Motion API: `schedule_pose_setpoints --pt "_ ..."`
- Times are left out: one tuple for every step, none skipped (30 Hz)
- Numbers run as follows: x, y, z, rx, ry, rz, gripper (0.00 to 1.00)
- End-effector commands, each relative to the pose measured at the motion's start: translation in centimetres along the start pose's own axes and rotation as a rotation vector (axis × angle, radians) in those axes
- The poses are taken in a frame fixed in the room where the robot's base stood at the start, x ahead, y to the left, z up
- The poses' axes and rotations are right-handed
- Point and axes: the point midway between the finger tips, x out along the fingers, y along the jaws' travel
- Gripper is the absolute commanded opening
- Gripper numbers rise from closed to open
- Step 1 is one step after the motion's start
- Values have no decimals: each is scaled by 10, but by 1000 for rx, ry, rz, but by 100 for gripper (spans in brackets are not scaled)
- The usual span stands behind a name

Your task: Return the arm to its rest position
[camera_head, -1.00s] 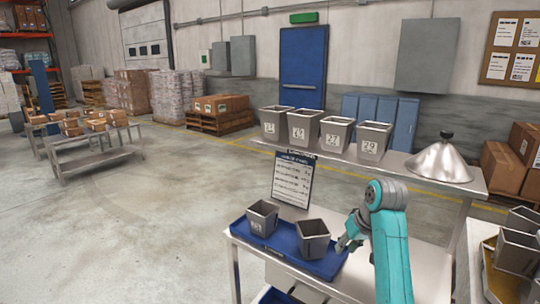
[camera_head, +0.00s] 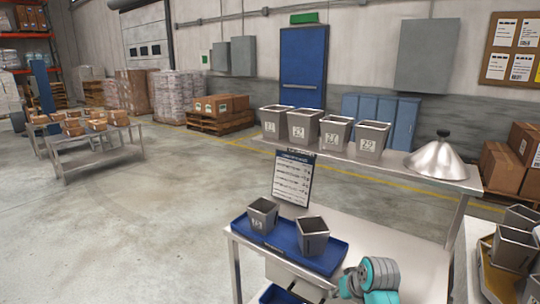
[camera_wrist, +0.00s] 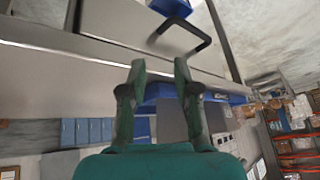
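My gripper (camera_wrist: 160,68) shows in the wrist view with its two green fingers apart. Nothing is held between them. Past the fingers are a dark handle (camera_wrist: 190,40) and part of the blue tray, seen at a turned angle. The fingertips cannot be made out clearly in the head view.
The steel table (camera_head: 385,245) bears a blue tray (camera_head: 240,228) with two grey bins (camera_head: 263,215) (camera_head: 312,236). A sign (camera_head: 292,178) stands behind. The raised shelf (camera_head: 395,165) holds several numbered bins and a metal cone (camera_head: 442,158). More bins (camera_head: 512,248) stand at right.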

Motion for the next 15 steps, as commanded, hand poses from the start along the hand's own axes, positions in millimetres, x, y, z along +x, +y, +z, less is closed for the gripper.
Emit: schedule_pose_setpoints --pt "14 -1 23 6 10 4 31" --pt "19 -1 32 9 23 8 31" --pt "27 -2 46 14 37 12 31" --pt "31 -2 56 16 50 15 31" --pt "36 -2 66 19 61 18 31" --pt "41 -3 80 22 77 22 31" --pt "45 -3 90 25 89 26 31" --pt "48 -4 100 27 100 29 31" --pt "52 -4 114 30 116 34 31" --pt "54 -5 124 33 127 38 31" --pt "56 -5 134 35 139 42 31" --pt "58 -6 148 37 154 47 31" --pt "59 -7 158 39 166 50 31" --pt "60 -7 169 41 177 54 31" --pt "60 -8 182 43 192 58 31"
